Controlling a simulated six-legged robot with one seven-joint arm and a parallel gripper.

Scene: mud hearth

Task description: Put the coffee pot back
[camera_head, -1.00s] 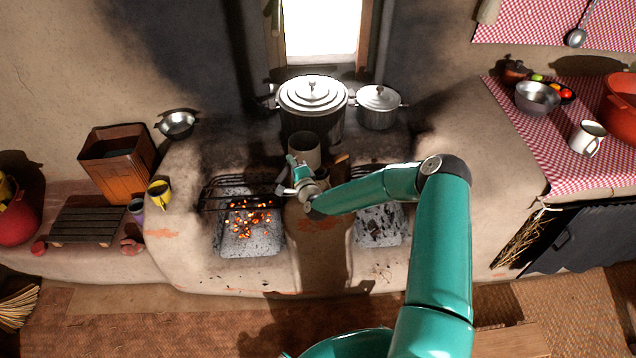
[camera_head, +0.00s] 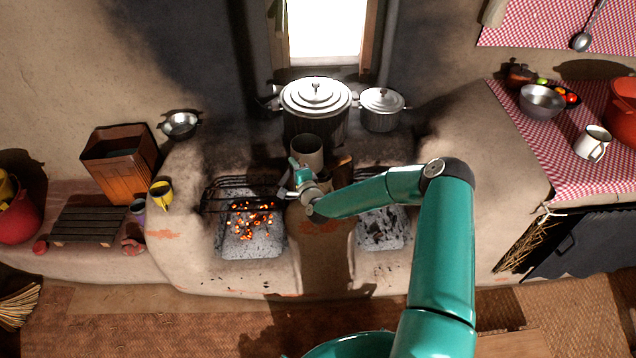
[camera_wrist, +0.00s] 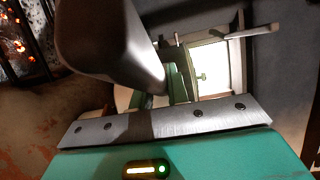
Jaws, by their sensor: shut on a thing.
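The coffee pot, a tall grey-brown cylinder with an open dark top (camera_head: 307,152), is upright on the stove ledge or just above it, in front of the large lidded pot. My gripper (camera_head: 302,172) is at its near side, shut on it. In the wrist view a dark, smooth elongated part of it (camera_wrist: 108,42) runs down to my green fingers (camera_wrist: 178,78). The pot's base and the exact grip point are hidden by my gripper and arm.
Left of my gripper, a wire grate (camera_head: 232,190) lies over glowing embers (camera_head: 250,222). A large lidded pot (camera_head: 315,98) and a smaller one (camera_head: 381,110) stand behind. A yellow mug (camera_head: 161,195) sits left. The stove's front is bare.

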